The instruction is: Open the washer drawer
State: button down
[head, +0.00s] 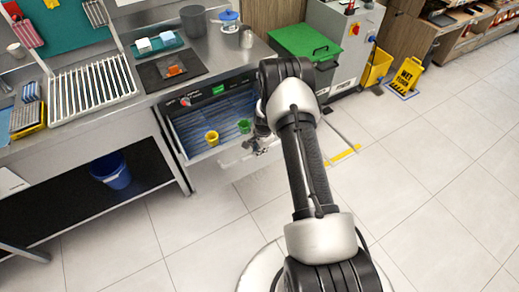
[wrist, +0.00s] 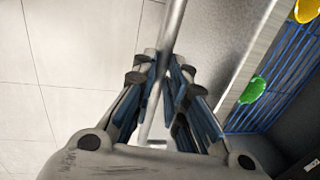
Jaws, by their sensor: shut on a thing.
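The washer drawer (head: 232,157) stands partly open under the steel counter, with a blue rack (head: 187,122) inside. A yellow cup (head: 211,138) and a green cup (head: 244,126) are in the rack; parts of both cups also show at the right of the wrist view. My gripper (head: 260,146) is at the drawer's front, partly hidden by my arm. In the wrist view my gripper (wrist: 160,85) is shut on the drawer's bar handle (wrist: 174,30), which runs between the fingers. The grey drawer front (wrist: 222,50) lies just right of the fingers.
The counter (head: 150,97) above holds a dish rack (head: 92,90), a dark pot (head: 194,21) and a tray. A green-lidded bin (head: 303,41) stands right of the washer. A yellow wet-floor sign (head: 407,75) is farther right. The tiled floor in front is clear.

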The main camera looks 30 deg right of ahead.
jog(key=c, duration=1.6)
grip_release()
notch_tip(320, 180, up, 12)
jog(key=s, duration=0.2)
jog(key=shift+s, duration=0.15)
